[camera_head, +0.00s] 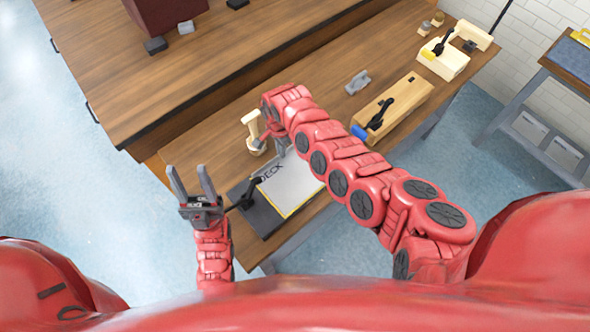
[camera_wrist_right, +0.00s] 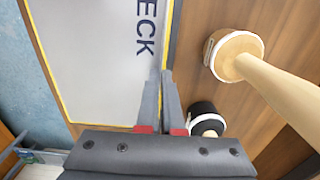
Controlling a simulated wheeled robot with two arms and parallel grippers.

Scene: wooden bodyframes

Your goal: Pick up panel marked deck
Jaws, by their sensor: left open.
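My right gripper (camera_head: 277,146) is at the panel's far edge. In the right wrist view its fingers (camera_wrist_right: 167,76) are close together with the panel's yellow-lined edge between them. My left gripper (camera_head: 192,178) is open and empty, left of the panel, with its fingers pointing away from me.
A mallet (camera_head: 252,132) stands beside the panel edge, close to my right gripper; its pale handle (camera_wrist_right: 285,95) shows in the right wrist view. A dark board (camera_head: 262,218) and a black tool (camera_head: 247,195) lie left of the panel. A wooden block (camera_head: 398,108) stands farther right.

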